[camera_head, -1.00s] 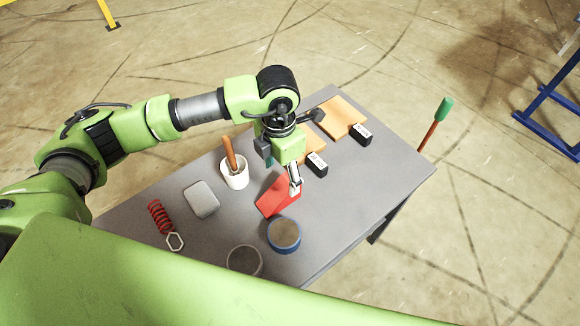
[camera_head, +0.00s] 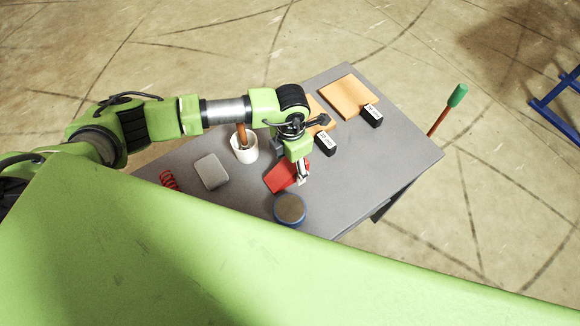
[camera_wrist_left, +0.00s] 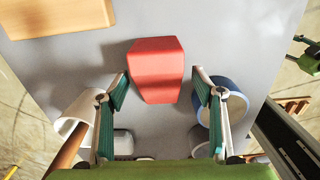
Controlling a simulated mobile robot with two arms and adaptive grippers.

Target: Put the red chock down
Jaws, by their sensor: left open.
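The red chock (camera_head: 280,178) is on the grey table (camera_head: 345,165), near its front edge. In the left wrist view the chock (camera_wrist_left: 157,68) shows whole, with its near end between the fingertips. My left gripper (camera_wrist_left: 161,88) is open, with a gap between the chock and each finger. In the head view the left gripper (camera_head: 302,174) is over the chock and hides part of it. I cannot tell the exact height of the fingers above the table.
A blue-rimmed round tin (camera_head: 289,208) stands close to the chock. A white cup (camera_head: 243,150) with a brown handle, a grey box (camera_head: 211,171) and a red spring (camera_head: 169,180) are to the left. Orange boards (camera_head: 347,97) and black blocks (camera_head: 326,144) lie behind.

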